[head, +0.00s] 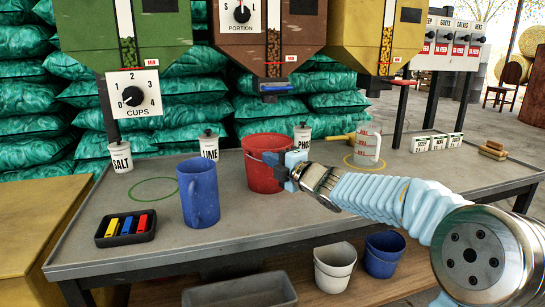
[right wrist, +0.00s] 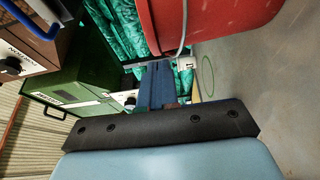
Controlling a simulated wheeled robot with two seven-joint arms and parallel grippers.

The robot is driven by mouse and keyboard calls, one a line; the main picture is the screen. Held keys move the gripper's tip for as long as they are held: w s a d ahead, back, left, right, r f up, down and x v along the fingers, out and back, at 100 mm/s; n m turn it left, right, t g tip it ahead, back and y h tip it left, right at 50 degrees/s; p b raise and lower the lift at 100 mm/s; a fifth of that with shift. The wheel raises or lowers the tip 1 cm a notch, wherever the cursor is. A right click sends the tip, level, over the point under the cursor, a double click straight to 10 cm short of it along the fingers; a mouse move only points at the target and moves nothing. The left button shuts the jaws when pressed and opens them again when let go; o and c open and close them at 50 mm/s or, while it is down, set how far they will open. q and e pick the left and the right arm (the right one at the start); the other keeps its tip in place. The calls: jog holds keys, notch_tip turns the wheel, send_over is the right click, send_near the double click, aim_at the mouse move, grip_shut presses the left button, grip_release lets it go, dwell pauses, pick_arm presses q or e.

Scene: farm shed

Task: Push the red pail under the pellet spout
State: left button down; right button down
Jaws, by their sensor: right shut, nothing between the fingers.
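The red pail (head: 262,172) stands upright on the grey bench, near the middle, roughly below the brown hopper. Its side also fills the top of the right wrist view (right wrist: 200,22). My right gripper (head: 281,168) has its blue fingers shut and empty at the pail's right side. In the right wrist view its fingers (right wrist: 157,78) lie close beside the pail; I cannot tell whether they touch. The brown hopper's spout (head: 273,87) has a blue part at its mouth. The green hopper (head: 125,35) and yellow hopper (head: 380,40) flank it. Which spout is for pellets is not readable. My left gripper is out of view.
A blue jug (head: 199,195) stands left of the pail, near a bare green ring (head: 153,190). A black tray (head: 126,229) of coloured pieces is front left. Salt (head: 120,158), lime (head: 209,146) and another canister (head: 302,137) stand behind; a measuring jug (head: 367,145) stands right.

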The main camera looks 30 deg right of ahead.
jog(key=shift+w+d, duration=0.45)
jog(key=shift+w, duration=0.15)
jog(key=w+d+p, duration=0.4)
jog(key=w, duration=0.2)
jog(key=shift+w+d, duration=0.3)
jog(key=shift+d, duration=0.1)
